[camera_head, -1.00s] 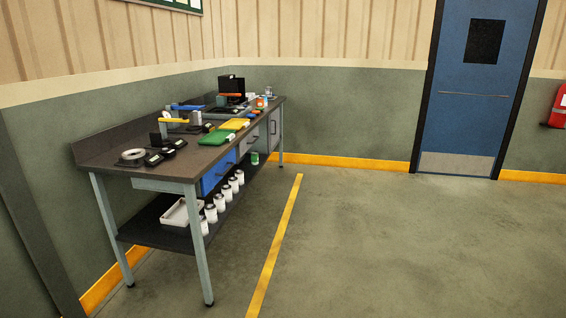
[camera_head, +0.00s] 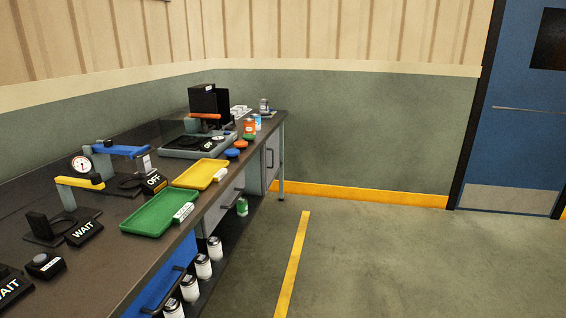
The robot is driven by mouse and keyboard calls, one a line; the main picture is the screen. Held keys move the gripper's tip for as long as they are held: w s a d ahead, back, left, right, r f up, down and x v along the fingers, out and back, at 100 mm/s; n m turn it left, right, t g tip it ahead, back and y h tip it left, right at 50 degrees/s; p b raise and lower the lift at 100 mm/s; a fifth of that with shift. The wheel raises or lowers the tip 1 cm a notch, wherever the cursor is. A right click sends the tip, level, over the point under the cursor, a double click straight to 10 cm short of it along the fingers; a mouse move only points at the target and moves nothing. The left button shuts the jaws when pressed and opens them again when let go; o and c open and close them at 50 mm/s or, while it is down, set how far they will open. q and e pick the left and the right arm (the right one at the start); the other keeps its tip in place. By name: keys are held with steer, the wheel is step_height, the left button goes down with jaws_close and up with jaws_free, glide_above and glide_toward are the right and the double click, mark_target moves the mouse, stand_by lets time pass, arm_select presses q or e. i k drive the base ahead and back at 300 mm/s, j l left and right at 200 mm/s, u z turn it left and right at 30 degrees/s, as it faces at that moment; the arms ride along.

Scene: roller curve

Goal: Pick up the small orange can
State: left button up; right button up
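A small orange can (camera_head: 249,127) stands upright near the far end of the workbench (camera_head: 98,275), close to its front edge. A blue-and-white can stands just behind it to the right. Orange and blue round lids or discs lie in front of the orange can. Neither of my grippers is in view.
A green tray (camera_head: 150,216) and a yellow tray (camera_head: 203,174) lie along the bench's front edge. Gauge fixtures with yellow and blue arms and WAIT/OFF signs stand behind. White canisters (camera_head: 190,288) stand on the lower shelf. The floor (camera_head: 380,265) right of the bench is clear.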

mark_target(249, 123)
steer(key=i, duration=0.8)
steer(key=i+u, duration=0.1)
steer(key=i, duration=0.75)
steer(key=i+l, duration=0.15)
steer(key=i, duration=0.65)
steer(key=i+l+u, duration=0.1)
steer(key=i+u, duration=0.2)
steer(key=i, duration=0.15)
steer(key=i+l+u, duration=0.25)
steer(key=i, duration=0.25)
